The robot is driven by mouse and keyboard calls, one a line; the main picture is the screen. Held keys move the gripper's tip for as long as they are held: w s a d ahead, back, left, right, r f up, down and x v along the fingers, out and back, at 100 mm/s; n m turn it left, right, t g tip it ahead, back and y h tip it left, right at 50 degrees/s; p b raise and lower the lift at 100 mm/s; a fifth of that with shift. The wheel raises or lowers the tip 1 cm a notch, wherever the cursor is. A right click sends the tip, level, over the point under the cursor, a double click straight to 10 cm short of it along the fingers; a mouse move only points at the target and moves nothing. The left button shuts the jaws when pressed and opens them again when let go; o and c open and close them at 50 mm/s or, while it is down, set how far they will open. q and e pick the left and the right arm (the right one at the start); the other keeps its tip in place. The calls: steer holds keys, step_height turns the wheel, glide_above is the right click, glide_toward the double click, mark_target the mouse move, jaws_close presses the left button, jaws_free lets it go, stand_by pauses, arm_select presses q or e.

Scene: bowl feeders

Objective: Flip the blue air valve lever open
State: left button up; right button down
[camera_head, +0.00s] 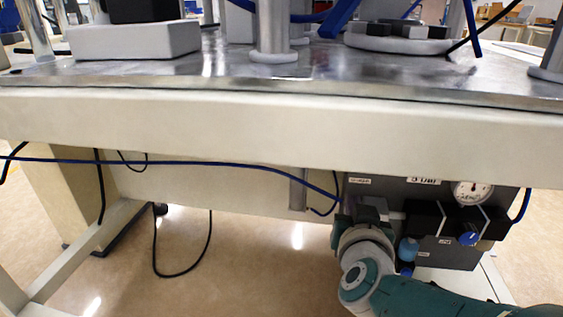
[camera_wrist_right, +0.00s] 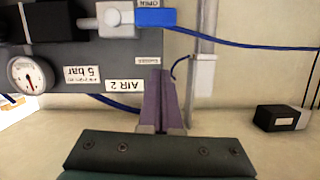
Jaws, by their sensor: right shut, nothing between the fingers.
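The blue valve lever (camera_wrist_right: 155,17) shows at the top of the right wrist view, which is upside down. In the head view my right gripper (camera_head: 372,207) is in front of the left part of the dark valve panel (camera_head: 447,254) under the table. There the lever is hidden behind my gripper and wrist. My left gripper is not in view.
The panel carries a pressure gauge (camera_head: 472,192), black valve units (camera_head: 425,217) and a blue knob (camera_head: 469,239). The table's front beam (camera_head: 270,125) runs just above. A blue hose (camera_head: 200,162) hangs below it.

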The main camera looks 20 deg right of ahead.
arm_select(q)
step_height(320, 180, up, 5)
steer(key=p, duration=0.3)
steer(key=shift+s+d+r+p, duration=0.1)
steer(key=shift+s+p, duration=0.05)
steer(key=shift+p, duration=0.2)
arm_select(e)
steer(key=v, duration=0.8)
steer(key=shift+s, duration=0.3)
steer(key=shift+w+a, duration=0.1)
steer(key=shift+a, duration=0.05)
